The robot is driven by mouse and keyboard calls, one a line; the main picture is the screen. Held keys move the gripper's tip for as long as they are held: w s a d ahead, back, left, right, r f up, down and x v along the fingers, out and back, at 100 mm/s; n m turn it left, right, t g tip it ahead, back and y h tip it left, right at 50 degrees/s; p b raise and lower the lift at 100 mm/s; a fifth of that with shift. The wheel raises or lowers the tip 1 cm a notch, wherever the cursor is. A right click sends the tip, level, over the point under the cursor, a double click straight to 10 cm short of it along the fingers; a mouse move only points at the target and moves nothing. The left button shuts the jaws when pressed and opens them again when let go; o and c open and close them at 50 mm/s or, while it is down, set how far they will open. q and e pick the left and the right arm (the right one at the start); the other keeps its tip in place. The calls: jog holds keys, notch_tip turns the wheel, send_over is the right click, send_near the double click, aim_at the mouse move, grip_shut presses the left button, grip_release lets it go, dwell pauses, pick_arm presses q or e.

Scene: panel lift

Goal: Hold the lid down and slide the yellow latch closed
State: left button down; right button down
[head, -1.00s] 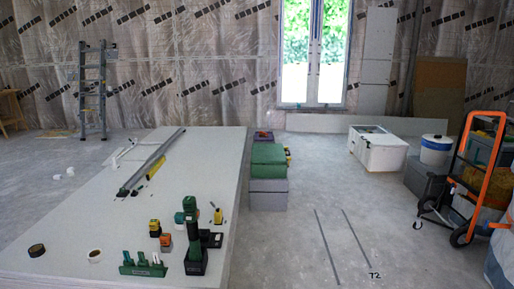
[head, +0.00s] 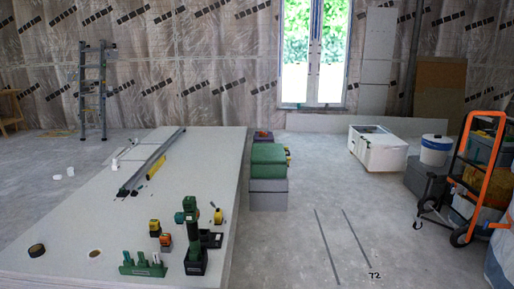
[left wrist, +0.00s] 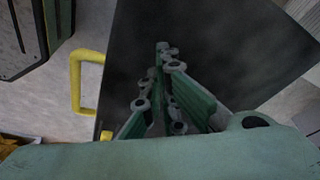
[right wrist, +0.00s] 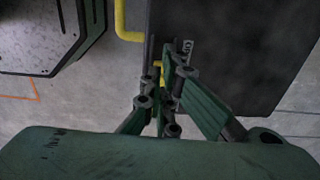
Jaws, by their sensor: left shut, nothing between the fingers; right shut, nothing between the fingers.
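A dark grey flat lid or panel (left wrist: 225,50) fills much of the left wrist view, and it also shows in the right wrist view (right wrist: 250,50). My left gripper (left wrist: 163,48) is shut and empty over it; I cannot tell whether the tips touch it. My right gripper (right wrist: 177,50) is shut and empty at the panel's left edge. A small yellow piece, apparently the latch (right wrist: 160,70), is partly hidden behind its fingers; contact is unclear. A yellow handle (left wrist: 76,80) sticks out from the panel's edge. Neither gripper shows in the head view.
A white worktable (head: 90,215) with several tools, including a green and black one (head: 195,245), stands at the left. Stacked green and grey boxes (head: 268,172) stand beside it. A white box (head: 378,150) and an orange-framed cart (head: 462,150) are at the right. The middle floor is clear.

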pick_arm(q)
jog(key=shift+a+x, duration=0.25)
jog(key=shift+x, duration=1.05)
jog(key=shift+s+f, duration=0.3)
jog(key=shift+d, duration=0.1)
pick_arm(e)
jog(key=shift+f, duration=0.1)
